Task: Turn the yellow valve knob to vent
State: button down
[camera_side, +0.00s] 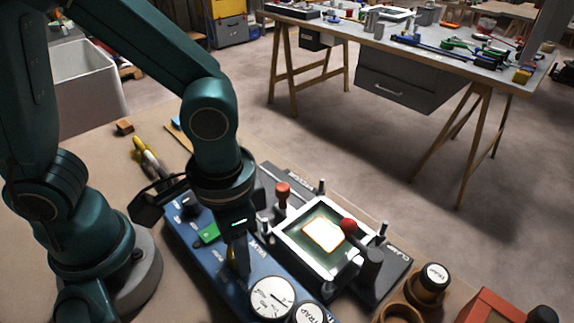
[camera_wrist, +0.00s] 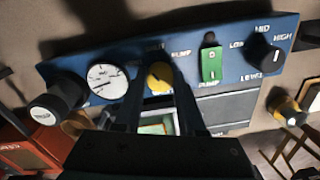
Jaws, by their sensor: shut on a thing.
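The yellow valve knob (camera_wrist: 160,76) is on a blue control panel (camera_wrist: 130,47), between the gauge and the green switch. My gripper (camera_wrist: 160,82) reaches down over it with a dark finger on each side, shut on the knob. A label to the right of the knob looks like "PUMP"; the marking above it is too dark to read. I cannot tell which way the knob points. In the side view my gripper (camera_side: 236,272) comes down onto the panel (camera_side: 205,262), and its fingers mostly hide the knob.
A round white gauge (camera_side: 272,298) sits close beside my gripper. A green switch (camera_side: 209,233) and a black level knob (camera_wrist: 268,55) are on the panel. A framed unit with a red-ball lever (camera_side: 349,227) stands right of it. A black-capped trap jar (camera_wrist: 45,112) is near.

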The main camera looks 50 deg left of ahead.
jog(key=n, duration=0.6)
dwell(0.6)
jog(key=c, duration=0.5)
grip_release()
jog(key=shift+r, duration=2.6)
jog(key=shift+w, duration=0.1)
